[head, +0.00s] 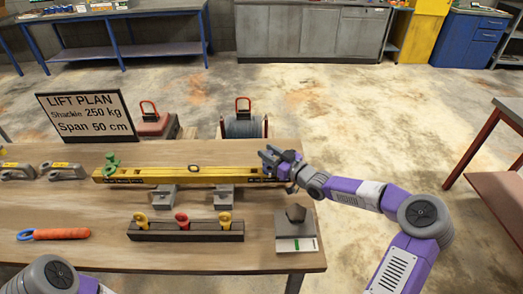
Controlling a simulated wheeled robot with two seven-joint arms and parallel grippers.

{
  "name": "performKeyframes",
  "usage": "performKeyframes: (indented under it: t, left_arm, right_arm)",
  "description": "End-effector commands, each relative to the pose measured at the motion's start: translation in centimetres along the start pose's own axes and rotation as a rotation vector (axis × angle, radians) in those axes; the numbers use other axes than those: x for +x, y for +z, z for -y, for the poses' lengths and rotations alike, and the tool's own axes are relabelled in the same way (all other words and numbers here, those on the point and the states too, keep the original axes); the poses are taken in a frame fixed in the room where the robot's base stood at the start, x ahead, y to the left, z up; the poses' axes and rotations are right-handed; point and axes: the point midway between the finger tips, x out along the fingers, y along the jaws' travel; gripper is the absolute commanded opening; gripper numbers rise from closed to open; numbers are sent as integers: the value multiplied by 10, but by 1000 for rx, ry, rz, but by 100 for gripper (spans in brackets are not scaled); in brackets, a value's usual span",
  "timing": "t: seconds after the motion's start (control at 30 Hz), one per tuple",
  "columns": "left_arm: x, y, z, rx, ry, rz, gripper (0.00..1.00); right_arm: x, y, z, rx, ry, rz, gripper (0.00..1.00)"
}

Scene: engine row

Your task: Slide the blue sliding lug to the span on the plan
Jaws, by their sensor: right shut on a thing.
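The yellow beam (190,174) lies across two grey supports on the table, with scale marks along its front. A green lug (110,164) stands at its left end. My right gripper (277,160) is at the beam's right end, shut on what appears to be the blue sliding lug. The gripper's dark fingers hide the lug, and its exact place on the scale cannot be read. The plan board (88,114) reads "LIFT PLAN, Shackle 250 kg, Span 50 cm". Part of my left arm shows at the bottom left; its gripper is out of view.
A dark rack (186,231) with yellow and red eyebolts stands before the beam. A grey block on a plate (295,230) sits to its right. Shackles (63,171) and an orange-handled tool (54,234) lie at left.

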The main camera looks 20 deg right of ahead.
Motion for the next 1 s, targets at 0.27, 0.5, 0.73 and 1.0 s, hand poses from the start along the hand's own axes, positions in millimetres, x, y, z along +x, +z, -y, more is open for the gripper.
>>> performKeyframes:
  t: [0.27,0.5,0.73,1.0]
  left_arm:
    - [1,0,0,0,0,0,43]
    - [1,0,0,0,0,0,43]
    - [-5,0,-2,0,0,0,43]
    - [-16,1,-6,0,0,0,43]
  right_arm:
    - [1,-1,1,1,-1,-4,51]
    - [1,-1,1,0,-2,-2,52]
    - [-19,-2,0,-2,0,1,52]
    - [-63,-2,0,0,1,0,52]
